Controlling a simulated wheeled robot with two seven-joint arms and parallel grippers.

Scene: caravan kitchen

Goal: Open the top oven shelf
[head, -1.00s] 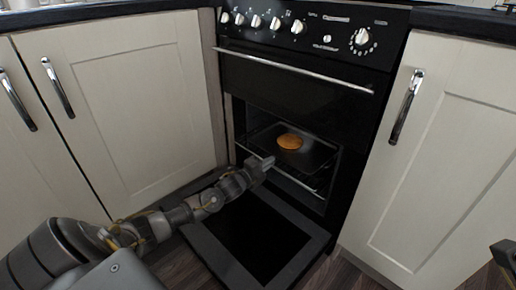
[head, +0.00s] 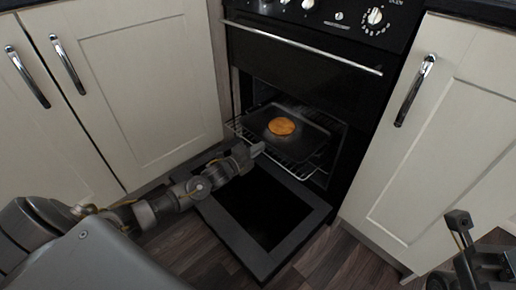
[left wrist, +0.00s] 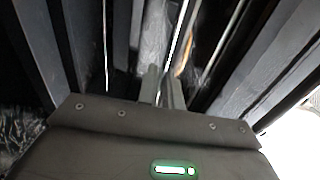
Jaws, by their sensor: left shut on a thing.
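The oven's lower door (head: 222,222) is folded down flat, and the cavity behind it is open. A wire oven shelf (head: 296,168) sticks partly out of the cavity. It carries a dark baking tray (head: 308,138) with a round golden-brown food item (head: 281,126). My left gripper (head: 258,149) is at the shelf's front edge, left of its middle, shut on it. In the left wrist view, the fingers (left wrist: 160,74) are close together at a thin bright bar. My right gripper (head: 458,219) is at the lower right, away from the oven; its opening is unclear.
The upper oven door (head: 290,65) is shut, with a metal handle (head: 300,46) across it. Cream cupboards stand left (head: 140,95) and right (head: 440,150) of the oven. Bare wooden floor (head: 330,262) lies in front.

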